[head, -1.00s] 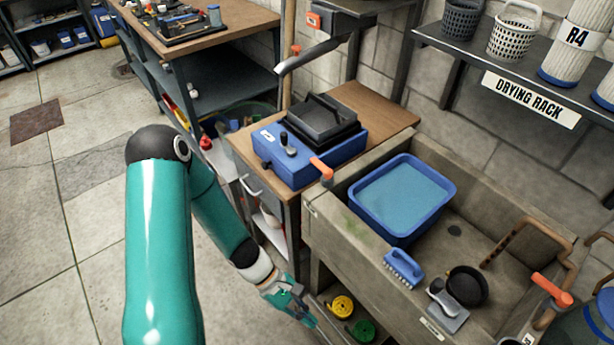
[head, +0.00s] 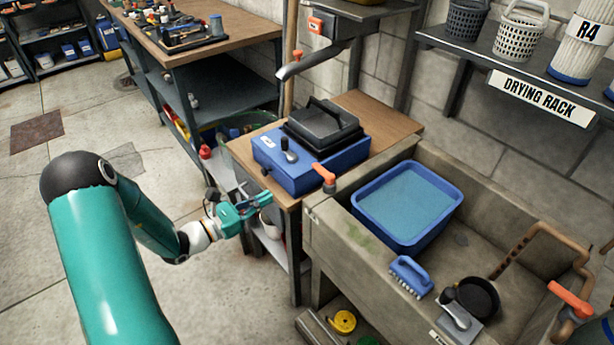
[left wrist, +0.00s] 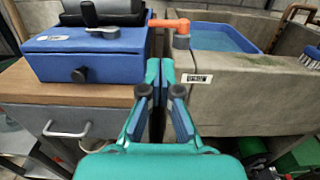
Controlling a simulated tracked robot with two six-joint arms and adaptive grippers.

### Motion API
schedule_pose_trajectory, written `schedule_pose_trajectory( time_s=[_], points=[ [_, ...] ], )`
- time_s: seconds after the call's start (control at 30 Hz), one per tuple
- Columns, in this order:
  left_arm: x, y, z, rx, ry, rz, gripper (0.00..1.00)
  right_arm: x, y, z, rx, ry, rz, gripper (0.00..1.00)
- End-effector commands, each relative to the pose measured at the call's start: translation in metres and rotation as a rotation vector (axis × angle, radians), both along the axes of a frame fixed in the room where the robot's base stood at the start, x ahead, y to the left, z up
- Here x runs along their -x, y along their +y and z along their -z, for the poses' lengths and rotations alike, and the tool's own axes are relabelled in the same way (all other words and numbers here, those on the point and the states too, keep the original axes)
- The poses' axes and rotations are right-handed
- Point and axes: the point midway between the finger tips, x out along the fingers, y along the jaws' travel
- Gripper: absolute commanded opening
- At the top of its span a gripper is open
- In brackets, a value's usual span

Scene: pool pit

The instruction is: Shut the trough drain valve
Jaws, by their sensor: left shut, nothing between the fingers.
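An orange lever handle (head: 324,172) on a grey stem stands at the corner between the blue box and the stone trough (head: 330,235). It also shows in the left wrist view (left wrist: 170,24), above and just right of the fingers. A second orange handle (head: 570,298) sits by the copper pipe at the trough's right end. I cannot tell which one is the drain valve. My left gripper (head: 268,199) is shut and empty in front of the wooden cabinet, lower than the first handle and left of it. In the left wrist view its fingers (left wrist: 158,92) touch nothing. My right gripper is out of view.
A blue box with a black lid (head: 300,160) stands on the wooden cabinet top (head: 380,110). The trough holds a blue water tub (head: 405,245), with a blue brush (head: 410,272) and black pan (head: 478,296) nearby. Open floor lies to the left.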

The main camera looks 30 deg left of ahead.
Motion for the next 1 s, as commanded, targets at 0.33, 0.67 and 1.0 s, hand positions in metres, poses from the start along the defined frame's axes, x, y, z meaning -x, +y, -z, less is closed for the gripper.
schedule_pose_trajectory(
  time_s=[0.33, 0.67, 1.0],
  points=[
    [-0.025, -0.011, -0.001, 0.001, -0.001, 0.007, 0.0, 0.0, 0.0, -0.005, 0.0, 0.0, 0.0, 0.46],
    [-0.089, -0.032, -0.001, 0.0, 0.0, 0.008, 0.0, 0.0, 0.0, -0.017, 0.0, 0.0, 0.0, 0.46],
    [-0.129, -0.045, 0.0, 0.0, 0.002, 0.004, 0.0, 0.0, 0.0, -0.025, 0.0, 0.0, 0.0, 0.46]
  ],
)
